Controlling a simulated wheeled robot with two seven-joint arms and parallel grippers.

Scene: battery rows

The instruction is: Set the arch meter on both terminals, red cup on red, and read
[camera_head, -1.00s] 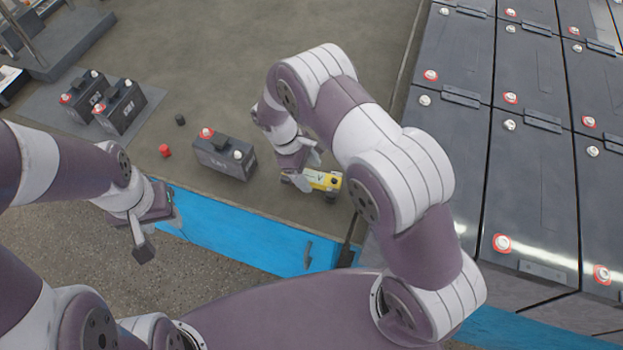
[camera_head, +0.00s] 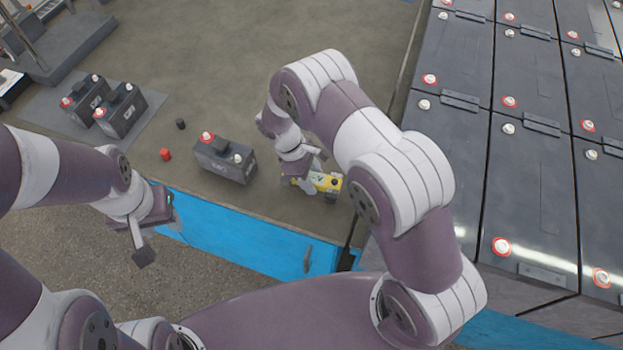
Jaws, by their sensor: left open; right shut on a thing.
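The yellow arch meter (camera_head: 328,183) is at the right of the bench top, and my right gripper (camera_head: 308,181) is shut on it. My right arm hides part of it; I cannot tell whether it touches the bench. A dark battery (camera_head: 224,162) stands just left of the meter, with a red terminal (camera_head: 207,137) at its left end and a white-grey terminal (camera_head: 238,158) at its right end. The meter is apart from both terminals. My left gripper (camera_head: 152,232) is open and empty, over the front edge at the left.
A red cap (camera_head: 165,154) and a black cap (camera_head: 181,124) lie left of the battery. Two more batteries (camera_head: 121,113) stand on a grey mat (camera_head: 50,119) at the back left. Rows of large batteries (camera_head: 530,190) fill the right. The bench's blue front edge (camera_head: 230,232) is near me.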

